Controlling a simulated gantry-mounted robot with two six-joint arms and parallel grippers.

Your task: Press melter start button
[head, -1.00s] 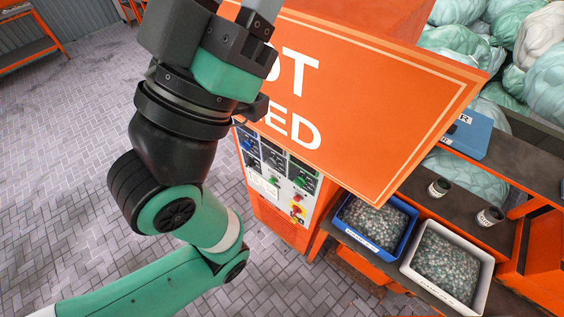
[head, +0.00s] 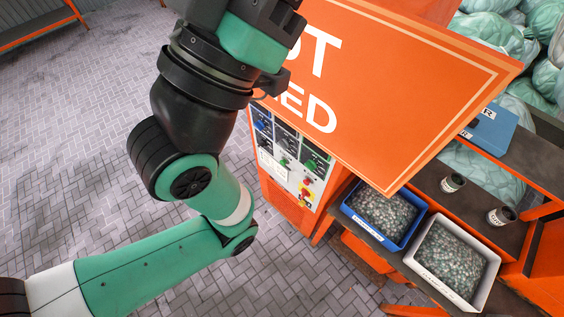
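The control panel (head: 290,155) is on the front of an orange machine cabinet (head: 283,207). It carries dark dial modules, small green and blue controls, and a red knob on yellow (head: 305,192). The panel's labels are too small to read, so I cannot tell which control is the melter start button. My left arm comes in from the left and rises in front of the cabinet's left side. My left gripper's dark body (head: 265,12) is cut off by the top edge, with its fingertips out of frame. My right gripper is not in view.
A large orange sign board (head: 400,85) overhangs the panel's top. A blue bin (head: 384,216) and a white bin (head: 445,262) of pellets stand on a bench at right, with two small cups behind. Open paved floor (head: 90,150) lies left.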

